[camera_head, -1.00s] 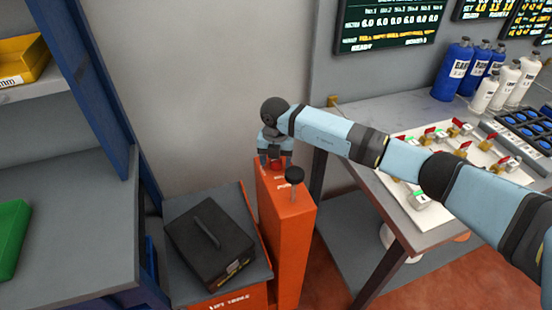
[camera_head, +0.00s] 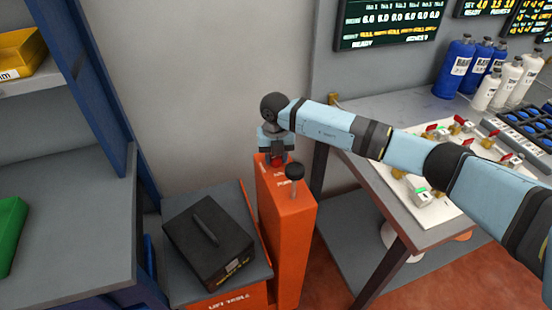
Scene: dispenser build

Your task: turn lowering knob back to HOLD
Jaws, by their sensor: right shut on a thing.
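The lowering knob (camera_head: 277,161) is red and sits on top of the orange lift column (camera_head: 287,235). Only a little of it shows under my right gripper. My right gripper (camera_head: 275,157) points down from above and is shut on the knob. The lettering on the column top is too small and too covered to read, so the knob's setting cannot be told. A black ball-topped lever (camera_head: 295,175) stands on the column just to the right of the knob. My left gripper is not in view.
The grey lift table (camera_head: 185,287) left of the column carries a black case (camera_head: 210,236) with a handle. A blue-framed shelf (camera_head: 65,215) stands at the left. A workbench (camera_head: 405,228) with valves and bottles stands at the right, under my right arm.

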